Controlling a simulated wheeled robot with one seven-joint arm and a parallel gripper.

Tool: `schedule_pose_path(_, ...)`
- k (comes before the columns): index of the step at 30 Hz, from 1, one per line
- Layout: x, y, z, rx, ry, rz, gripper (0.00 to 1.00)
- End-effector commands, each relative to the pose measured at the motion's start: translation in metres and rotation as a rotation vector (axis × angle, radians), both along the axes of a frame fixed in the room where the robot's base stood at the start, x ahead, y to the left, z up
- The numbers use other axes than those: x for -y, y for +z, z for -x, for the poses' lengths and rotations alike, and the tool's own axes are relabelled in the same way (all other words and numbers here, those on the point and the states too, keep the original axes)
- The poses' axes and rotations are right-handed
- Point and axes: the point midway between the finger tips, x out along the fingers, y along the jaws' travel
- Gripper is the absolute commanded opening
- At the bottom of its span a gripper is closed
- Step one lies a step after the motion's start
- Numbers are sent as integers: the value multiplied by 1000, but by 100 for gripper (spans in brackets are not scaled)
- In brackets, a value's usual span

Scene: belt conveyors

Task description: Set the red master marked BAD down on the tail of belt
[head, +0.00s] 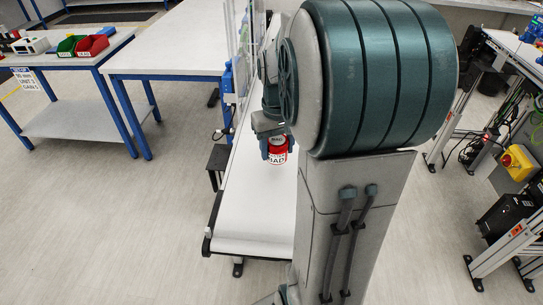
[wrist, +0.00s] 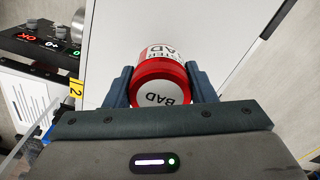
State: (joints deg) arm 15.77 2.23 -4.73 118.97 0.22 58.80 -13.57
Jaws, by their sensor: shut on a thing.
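The red master (head: 277,156) is a small red can with a white label reading BAD. It also shows in the wrist view (wrist: 163,72), with BAD on its white end face too. My gripper (head: 274,147) is shut on it, one finger on each side. In the wrist view my gripper (wrist: 160,78) has both fingers against its sides. The belt (head: 250,218) is a long white conveyor under the master, its near end rounded. I cannot tell whether the master touches the belt. My arm hides the belt's right side in the head view.
A black control box (wrist: 38,42) with a lit red OK display stands beside the belt in the wrist view. A yellow tag marked 2 (wrist: 76,88) is at the belt edge. A blue-legged bench (head: 70,70) with red and green bins stands left. The near belt surface is clear.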

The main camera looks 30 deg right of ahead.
Motion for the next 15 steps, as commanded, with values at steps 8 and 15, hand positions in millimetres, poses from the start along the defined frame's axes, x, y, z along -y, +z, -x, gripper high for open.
schedule_pose_path(8,-10,-21,-8,-4,-1,-1,20)
schedule_pose_path(15,-10,-48,-8,-1,-1,-1,20)
